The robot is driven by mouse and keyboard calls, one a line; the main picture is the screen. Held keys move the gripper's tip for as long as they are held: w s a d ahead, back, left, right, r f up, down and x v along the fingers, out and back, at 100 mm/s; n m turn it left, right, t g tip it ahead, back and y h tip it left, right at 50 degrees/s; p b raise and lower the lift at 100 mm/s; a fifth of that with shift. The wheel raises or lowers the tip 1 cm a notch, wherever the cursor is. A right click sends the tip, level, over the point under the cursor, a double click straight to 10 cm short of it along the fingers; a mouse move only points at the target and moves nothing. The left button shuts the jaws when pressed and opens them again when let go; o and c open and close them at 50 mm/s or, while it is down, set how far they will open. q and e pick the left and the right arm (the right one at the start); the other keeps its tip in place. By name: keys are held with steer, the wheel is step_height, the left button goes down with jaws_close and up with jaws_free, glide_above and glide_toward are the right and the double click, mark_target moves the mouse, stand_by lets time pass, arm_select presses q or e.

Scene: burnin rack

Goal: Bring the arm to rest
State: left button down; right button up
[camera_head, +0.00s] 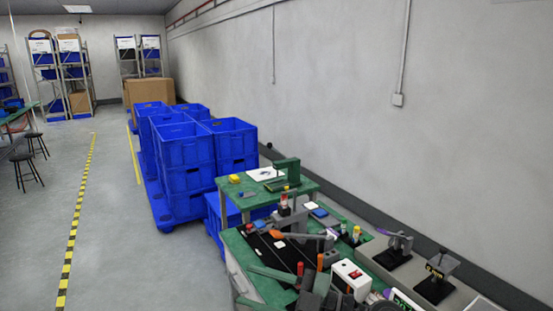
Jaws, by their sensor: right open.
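My right gripper (316,287) shows at the bottom of the head view, as dark grey parts low over the near end of the green-topped workbench (262,291). It is open, and I see nothing held in it. Its outline is partly lost among the bench items and the picture's lower edge. My left gripper is not in view.
A white box with a red switch (350,277) stands close right of the gripper. Black strips (275,250), small tools and fixtures crowd the bench. Stacked blue crates (185,150) stand behind it. The grey wall bounds the right. Open floor (110,220) lies left.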

steer(key=w+d+m+t+h, duration=0.4)
steer(key=d+m+t+h, duration=0.7)
steer(key=d+m+t, duration=0.4)
steer(key=s+d+f+m+g+h, duration=0.3)
steer(key=d+f+h, duration=0.1)
steer(key=f, duration=0.3)
steer(key=s+d+f+m+g+h, duration=0.3)
steer(key=d+f+m+g+h, duration=0.1)
steer(key=f, duration=0.4)
steer(key=s+f+n+g, duration=0.1)
steer(key=s+f+g, duration=0.25)
steer(key=s, duration=0.35)
steer(key=s+d+f+g+y, duration=0.1)
steer(key=s+f+g, duration=0.2)
steer(key=s+f, duration=0.35)
steer(key=s+f+n+g, duration=0.1)
steer(key=s+f+g, duration=0.2)
steer(key=s, duration=0.6)
step_height(320, 180, down, 33)
steer(key=s+g+b, duration=0.2)
steer(key=b, duration=0.4)
steer(key=s+d+f+g+b, duration=0.1)
steer(key=s+d+f+b, duration=0.2)
steer(key=s+f, duration=1.4)
step_height(320, 180, down, 2)
steer(key=shift+f+b, duration=0.2)
steer(key=shift+b, duration=0.3)
